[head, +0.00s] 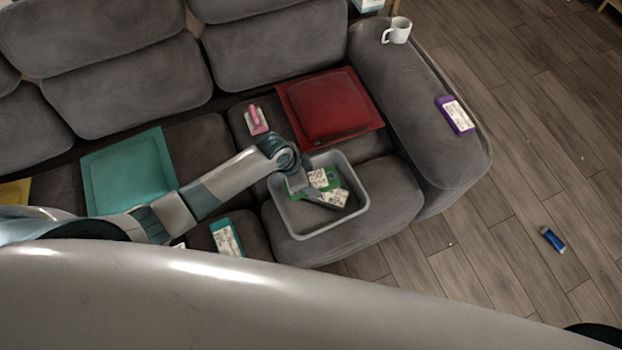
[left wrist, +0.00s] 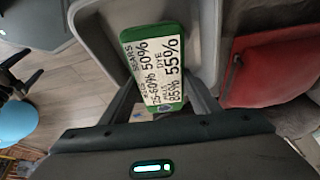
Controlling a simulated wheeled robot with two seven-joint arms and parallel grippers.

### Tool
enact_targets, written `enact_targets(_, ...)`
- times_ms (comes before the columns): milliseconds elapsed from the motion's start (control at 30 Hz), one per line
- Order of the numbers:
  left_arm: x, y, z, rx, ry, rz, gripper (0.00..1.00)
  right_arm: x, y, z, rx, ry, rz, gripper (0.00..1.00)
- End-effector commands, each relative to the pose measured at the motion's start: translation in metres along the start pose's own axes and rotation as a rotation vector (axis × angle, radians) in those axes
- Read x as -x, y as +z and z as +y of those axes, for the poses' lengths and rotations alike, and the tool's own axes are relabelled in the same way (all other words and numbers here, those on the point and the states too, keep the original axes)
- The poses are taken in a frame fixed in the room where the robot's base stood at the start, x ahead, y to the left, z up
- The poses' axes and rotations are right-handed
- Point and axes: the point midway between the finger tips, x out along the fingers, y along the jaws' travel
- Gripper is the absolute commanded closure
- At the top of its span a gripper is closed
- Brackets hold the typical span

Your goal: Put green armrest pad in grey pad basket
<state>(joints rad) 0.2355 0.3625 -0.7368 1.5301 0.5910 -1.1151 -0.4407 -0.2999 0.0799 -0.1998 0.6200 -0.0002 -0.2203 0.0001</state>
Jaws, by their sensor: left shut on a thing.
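The green armrest pad (head: 331,184), with white printed labels, shows inside the grey pad basket (head: 285,215) on the sofa's right seat. My left gripper (head: 318,193) reaches down into the basket and is shut on the pad. In the left wrist view the green pad (left wrist: 158,62) sits between the fingers of my left gripper (left wrist: 165,103), label facing the camera. The basket wall (left wrist: 95,35) is beside it. I cannot tell whether the pad touches the basket floor. My right gripper is not in view.
A red cushion (head: 328,108) and a pink brush-like item (head: 257,120) lie behind the basket. A teal cushion (head: 125,172) and a teal labelled pad (head: 227,238) are to the left. A purple pad (head: 455,115) and white mug (head: 397,31) are on the right armrest.

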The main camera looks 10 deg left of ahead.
Motion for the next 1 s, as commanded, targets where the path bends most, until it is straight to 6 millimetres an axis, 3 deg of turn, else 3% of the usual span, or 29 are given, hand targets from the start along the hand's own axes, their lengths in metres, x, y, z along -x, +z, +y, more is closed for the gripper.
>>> enact_targets(400, -0.038, 0.016, 0.000, 0.001, 0.000, 0.000, 0.67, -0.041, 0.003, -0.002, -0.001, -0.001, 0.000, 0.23)
enact_targets(900, -0.043, 0.018, 0.000, 0.001, 0.000, 0.000, 0.67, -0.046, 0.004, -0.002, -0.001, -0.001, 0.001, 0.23)
enact_targets(933, -0.043, 0.018, 0.000, 0.001, 0.000, 0.000, 0.40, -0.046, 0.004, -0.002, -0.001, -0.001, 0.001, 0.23)
enact_targets(1000, -0.043, 0.018, 0.000, 0.001, 0.000, 0.000, 0.23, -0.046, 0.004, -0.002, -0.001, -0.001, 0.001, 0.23)
